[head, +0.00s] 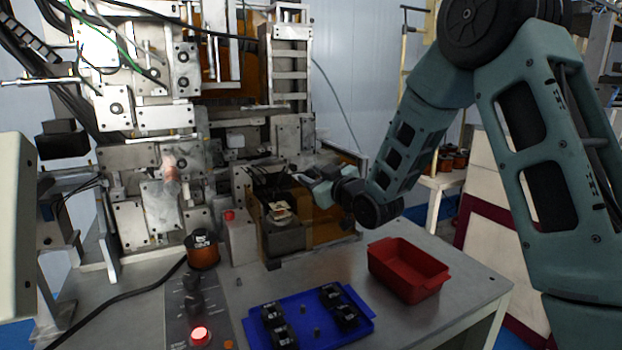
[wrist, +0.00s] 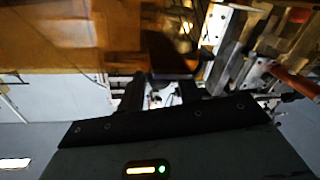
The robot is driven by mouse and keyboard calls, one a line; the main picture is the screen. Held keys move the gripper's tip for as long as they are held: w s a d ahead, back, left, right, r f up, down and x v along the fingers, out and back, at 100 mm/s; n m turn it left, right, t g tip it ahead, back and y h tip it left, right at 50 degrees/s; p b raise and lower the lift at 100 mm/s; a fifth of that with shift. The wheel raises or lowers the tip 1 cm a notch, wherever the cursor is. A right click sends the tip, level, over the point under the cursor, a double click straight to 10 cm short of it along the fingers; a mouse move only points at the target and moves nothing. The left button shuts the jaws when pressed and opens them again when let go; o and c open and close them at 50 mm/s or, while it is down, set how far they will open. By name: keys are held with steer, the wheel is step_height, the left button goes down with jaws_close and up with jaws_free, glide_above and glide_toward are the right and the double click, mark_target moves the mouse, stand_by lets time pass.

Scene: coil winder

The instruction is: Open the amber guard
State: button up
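The amber guard (head: 325,228) is a see-through orange-brown panel on the winder's front right, beside the dark work station. Its panel fills the upper left of the wrist view (wrist: 60,45), close and blurred. My gripper (head: 300,175) reaches in from the right, at the height of the guard's upper edge. In the wrist view my gripper (wrist: 163,95) shows two dark fingers apart, with bright machine parts seen between them. A dark brown block lies just beyond the fingertips. I cannot tell whether the fingers touch the guard.
A red bin (head: 408,270) and a blue tray (head: 308,320) with several dark parts stand on the bench in front. A copper spool (head: 202,250) and a control panel with a lit red button (head: 200,336) are at the left. Metal machine parts crowd the winder's side.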

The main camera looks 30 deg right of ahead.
steer(key=shift+o, duration=0.9)
steer(key=s+d+b, duration=0.1)
steer(key=s+b, duration=0.6)
steer(key=s, duration=0.5)
steer(key=shift+d+f, duration=0.3)
steer(key=shift+d, duration=0.1)
steer(key=shift+s+d+r+b, duration=0.1)
steer(key=shift+s+d+b, duration=0.05)
steer(key=shift+s+b, duration=0.95)
steer(key=shift+s+d+r+b, duration=0.15)
steer(key=shift+s+b, duration=0.5)
steer(key=shift+b, duration=0.7)
steer(key=shift+s+d+r+b, duration=0.1)
steer(key=shift+s+d+b, duration=0.05)
steer(key=shift+s+b, duration=0.95)
steer(key=shift+w, duration=0.25)
